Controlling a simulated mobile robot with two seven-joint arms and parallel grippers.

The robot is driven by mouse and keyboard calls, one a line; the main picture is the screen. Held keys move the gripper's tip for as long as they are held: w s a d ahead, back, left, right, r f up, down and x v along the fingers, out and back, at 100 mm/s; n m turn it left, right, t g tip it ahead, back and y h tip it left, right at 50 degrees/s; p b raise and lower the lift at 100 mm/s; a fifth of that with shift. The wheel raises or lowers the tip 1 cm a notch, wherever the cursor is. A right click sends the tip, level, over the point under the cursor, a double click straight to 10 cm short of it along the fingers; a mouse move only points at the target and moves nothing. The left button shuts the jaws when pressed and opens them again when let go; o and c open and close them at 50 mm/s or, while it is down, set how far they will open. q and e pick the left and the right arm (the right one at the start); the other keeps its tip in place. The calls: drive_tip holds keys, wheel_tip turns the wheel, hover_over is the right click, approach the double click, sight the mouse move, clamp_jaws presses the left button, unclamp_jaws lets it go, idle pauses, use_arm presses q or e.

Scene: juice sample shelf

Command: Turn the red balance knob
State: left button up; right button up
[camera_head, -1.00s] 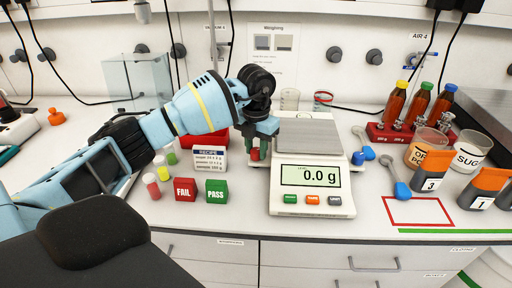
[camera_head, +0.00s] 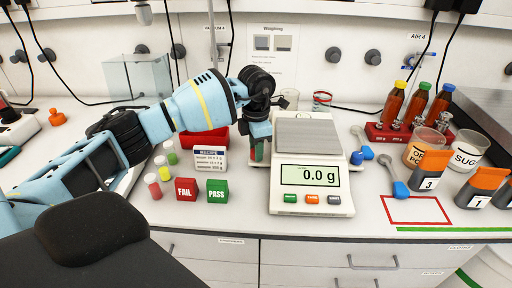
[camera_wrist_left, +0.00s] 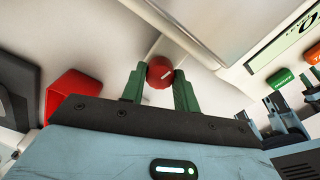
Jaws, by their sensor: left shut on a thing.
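The red balance knob (camera_wrist_left: 160,70) is a round red knob with a pale mark on its face. It sits at the left side of the white balance (camera_head: 312,203), whose display reads 0.0 g. My left gripper (camera_wrist_left: 160,88) has its two green fingers on either side of the knob, shut on it. In the head view, my left gripper (camera_head: 257,150) reaches down beside the weighing pan and largely hides the knob. A blue knob (camera_head: 357,158) shows on the balance's right side.
Left of the balance are a recipe card (camera_head: 210,158), a red FAIL block (camera_head: 187,189), a green PASS block (camera_head: 217,190) and several small vials. A red tray (camera_head: 203,142) lies behind. Blue scoops, cups and a bottle rack (camera_head: 385,134) stand to the right.

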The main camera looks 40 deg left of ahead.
use_arm(q)
drive_tip(key=shift+m, duration=0.3)
use_arm(e)
drive_tip(key=shift+s+f, duration=0.1)
drive_tip(key=shift+s, duration=0.25)
use_arm(q)
drive_tip(key=o, duration=0.7)
use_arm(e)
drive_tip(key=shift+w, duration=0.1)
use_arm(q)
drive_tip(key=shift+r, duration=3.9)
use_arm(e)
drive_tip(key=shift+w, duration=0.2)
drive_tip(key=shift+s, duration=0.25)
drive_tip(key=shift+f, duration=0.1)
